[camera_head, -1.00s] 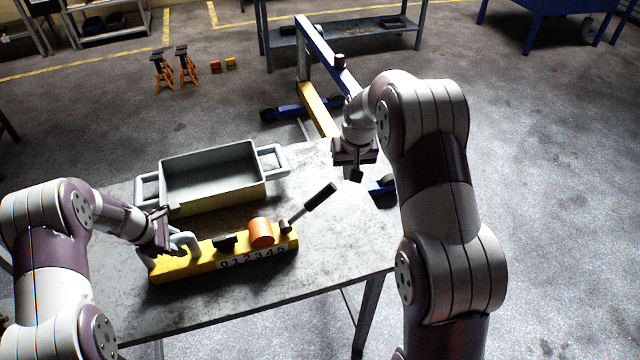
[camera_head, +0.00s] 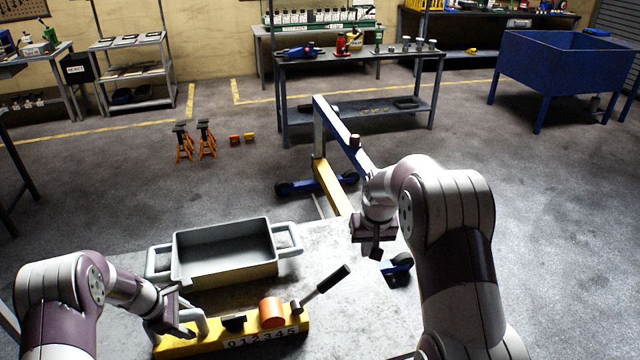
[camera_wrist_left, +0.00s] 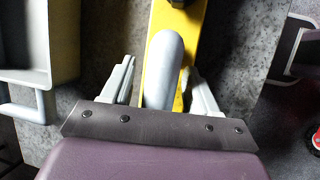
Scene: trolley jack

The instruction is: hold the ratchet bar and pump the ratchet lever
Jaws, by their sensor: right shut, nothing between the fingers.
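The yellow ratchet bar (camera_head: 176,350) with a number strip lies along the front of the bench. A grey loop handle (camera_head: 202,323) stands at its left end; a black block (camera_head: 234,322) and an orange cylinder (camera_head: 271,312) sit along it. The ratchet lever (camera_head: 326,284), with a black grip, slants up to the right from its right end. My left gripper (camera_head: 180,322) is at the grey handle; in the left wrist view its open fingers (camera_wrist_left: 162,82) stand on either side of the handle, with gaps. My right gripper (camera_head: 375,248) is shut and empty, above and right of the lever grip.
A grey tray (camera_head: 224,232) with side handles sits behind the bar on the bench (camera_head: 335,320). A blue and yellow hoist (camera_head: 330,185) stands on the floor beyond. Orange jack stands (camera_head: 206,140) are farther back. The bench right of the lever is clear.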

